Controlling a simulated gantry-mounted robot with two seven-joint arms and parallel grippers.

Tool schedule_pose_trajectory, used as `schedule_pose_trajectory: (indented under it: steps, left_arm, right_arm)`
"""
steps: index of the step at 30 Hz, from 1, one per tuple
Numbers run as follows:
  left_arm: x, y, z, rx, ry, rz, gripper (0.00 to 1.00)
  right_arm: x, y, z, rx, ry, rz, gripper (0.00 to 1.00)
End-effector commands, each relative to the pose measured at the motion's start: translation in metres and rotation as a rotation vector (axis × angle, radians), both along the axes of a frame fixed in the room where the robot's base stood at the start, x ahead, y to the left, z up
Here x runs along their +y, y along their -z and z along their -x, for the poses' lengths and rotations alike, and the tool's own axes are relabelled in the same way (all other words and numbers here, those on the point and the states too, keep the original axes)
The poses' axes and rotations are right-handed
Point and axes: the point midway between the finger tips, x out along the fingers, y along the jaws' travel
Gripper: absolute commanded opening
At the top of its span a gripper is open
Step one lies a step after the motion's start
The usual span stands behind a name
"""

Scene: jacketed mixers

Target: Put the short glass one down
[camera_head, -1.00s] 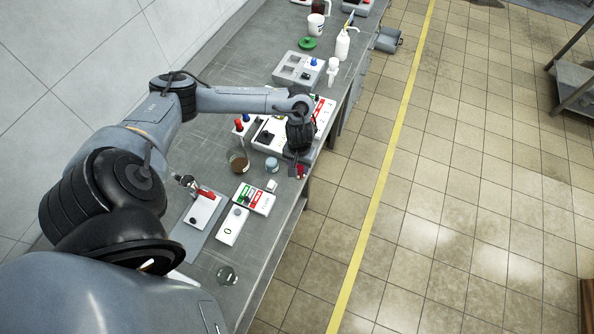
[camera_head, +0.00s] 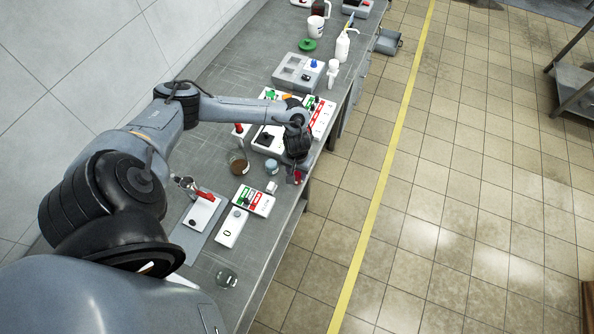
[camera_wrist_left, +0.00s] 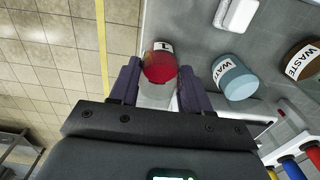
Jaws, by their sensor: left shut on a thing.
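My left gripper (camera_head: 297,176) is shut on a short glass vessel with red contents, near the bench's front edge. In the left wrist view the red glass vessel (camera_wrist_left: 159,72) sits between the two dark fingers (camera_wrist_left: 158,88), with a white label marked in black at its far end. Its clear part is nearest the wrist. Whether its base touches the bench cannot be told. My right gripper is not in view.
A blue-grey jar (camera_wrist_left: 236,78) and a brown labelled jar (camera_wrist_left: 301,63) stand beside the gripper; a small white block (camera_wrist_left: 237,14) lies nearby. Labelled white panels (camera_head: 253,200) sit on the bench. The bench edge drops to a tiled floor (camera_head: 400,220).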

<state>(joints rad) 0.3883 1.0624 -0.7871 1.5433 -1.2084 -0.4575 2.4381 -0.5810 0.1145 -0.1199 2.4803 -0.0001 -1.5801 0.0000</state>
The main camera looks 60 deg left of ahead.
Motion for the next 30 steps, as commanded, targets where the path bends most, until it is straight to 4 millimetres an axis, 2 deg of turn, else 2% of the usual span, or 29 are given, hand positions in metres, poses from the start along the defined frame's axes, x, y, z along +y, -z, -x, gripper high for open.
schedule_pose_trajectory:
  steps: [1,6,17,23,30]
  left_arm:
    - [0.000,0.001,0.000,0.001,-0.001,0.001,0.49]
    - [0.000,0.001,0.000,0.000,0.000,0.000,0.73]
    - [0.000,-0.002,0.000,0.000,0.001,-0.001,0.73]
    - [0.000,-0.026,0.000,-0.001,0.002,-0.001,0.73]
    - [0.000,-0.071,0.000,-0.002,0.002,-0.001,0.73]
  right_arm:
    - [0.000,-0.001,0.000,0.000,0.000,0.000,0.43]
    - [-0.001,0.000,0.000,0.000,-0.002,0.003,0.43]
    - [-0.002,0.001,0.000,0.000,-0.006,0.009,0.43]
    - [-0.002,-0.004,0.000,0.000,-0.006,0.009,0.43]
    - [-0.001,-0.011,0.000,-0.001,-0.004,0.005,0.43]
